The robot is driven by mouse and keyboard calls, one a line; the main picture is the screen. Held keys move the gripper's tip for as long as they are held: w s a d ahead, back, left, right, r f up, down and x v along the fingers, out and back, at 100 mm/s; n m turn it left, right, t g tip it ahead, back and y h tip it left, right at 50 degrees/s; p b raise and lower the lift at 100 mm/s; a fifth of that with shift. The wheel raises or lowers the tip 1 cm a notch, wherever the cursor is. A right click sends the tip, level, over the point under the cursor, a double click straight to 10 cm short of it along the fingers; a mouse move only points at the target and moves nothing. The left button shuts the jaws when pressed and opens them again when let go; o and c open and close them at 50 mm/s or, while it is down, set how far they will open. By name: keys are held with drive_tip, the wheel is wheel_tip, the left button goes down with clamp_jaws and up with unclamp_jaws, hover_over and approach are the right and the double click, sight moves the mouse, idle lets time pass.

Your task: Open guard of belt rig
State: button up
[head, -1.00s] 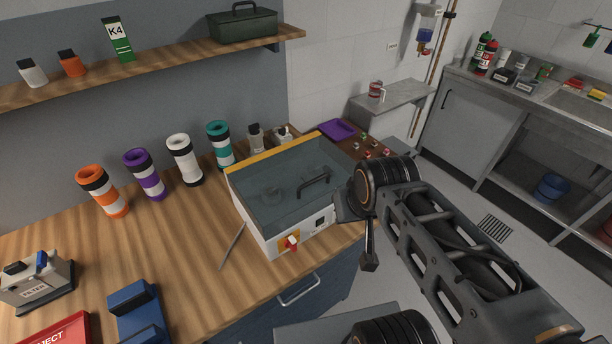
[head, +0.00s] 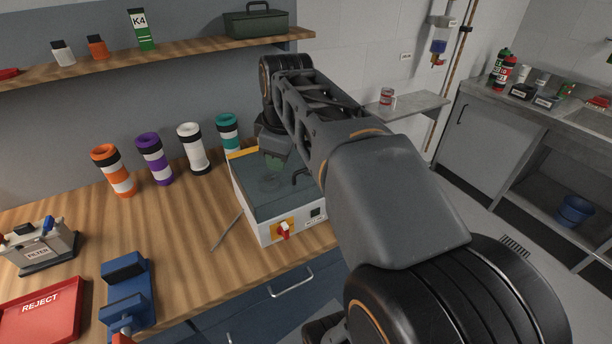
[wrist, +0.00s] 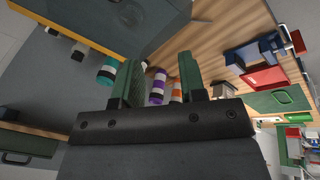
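The belt rig (head: 268,232) is a white box on the wooden bench, with a yellow strip along its back edge. Its clear grey guard (head: 252,190) lies closed over the top. The guard's dark handle (head: 298,174) is partly hidden behind my arm. A red rotary switch (head: 283,231) on a yellow plate is on the front face. The rig's yellow strip (wrist: 75,35) shows at upper left there.
Orange (head: 113,171), purple (head: 154,158), white (head: 193,148) and teal (head: 228,134) banded tubes stand behind and left of the rig. A thin rod (head: 226,231) lies beside it. A shelf (head: 190,57) is above. A blue fixture (head: 127,290) and red reject tray (head: 40,312) stand front left.

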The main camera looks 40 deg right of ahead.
drive_tip(key=w+d+r+n+g+b, duration=0.15)
drive_tip(key=d+n+b, duration=0.35)
drive_tip(key=d+n, duration=0.5)
drive_tip(key=shift+m, duration=0.7)
drive_tip(key=w+f, duration=0.1)
drive_tip(key=f, duration=0.3)
drive_tip(key=w+d+f, duration=0.1)
drive_tip(key=f, duration=0.3)
drive_tip(key=w+d+f+b, duration=0.1)
drive_tip(key=f, duration=0.4)
drive_tip(key=shift+w+d, duration=0.25)
drive_tip(key=shift+c, duration=0.5)
clamp_jaws()
